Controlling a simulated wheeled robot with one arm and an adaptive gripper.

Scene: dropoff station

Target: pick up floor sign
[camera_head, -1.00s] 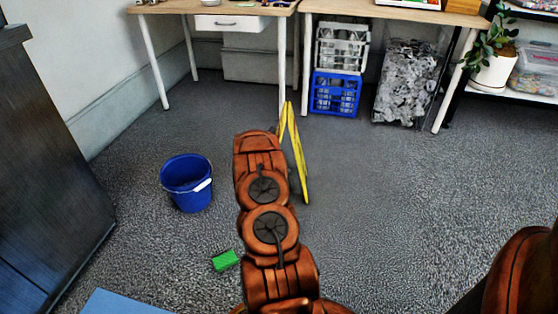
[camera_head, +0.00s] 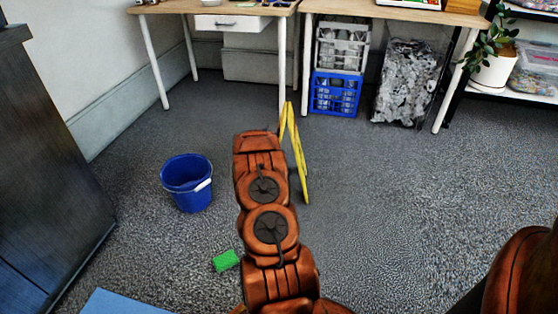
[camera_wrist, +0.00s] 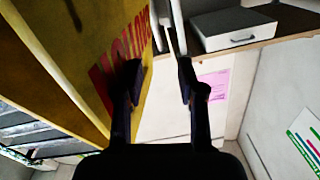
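The floor sign (camera_head: 298,160) is yellow and stands upright on the grey floor. In the head view it is just right of my arm, which hides part of it. In the wrist view the sign's yellow panel (camera_wrist: 85,25), with red lettering, fills the upper left at a tilt. My gripper (camera_wrist: 159,72) is open, its two dark fingers apart. The left finger overlaps the panel's lettered edge, and the right finger is clear of it. I cannot tell whether a finger touches the sign. My arm hides the gripper in the head view.
A blue bucket (camera_head: 187,183) and a green block (camera_head: 226,261) are on the floor left of my arm. Tables with white legs, a blue crate (camera_head: 335,93) and a bag of grey scraps (camera_head: 407,82) stand behind. The floor to the right is clear.

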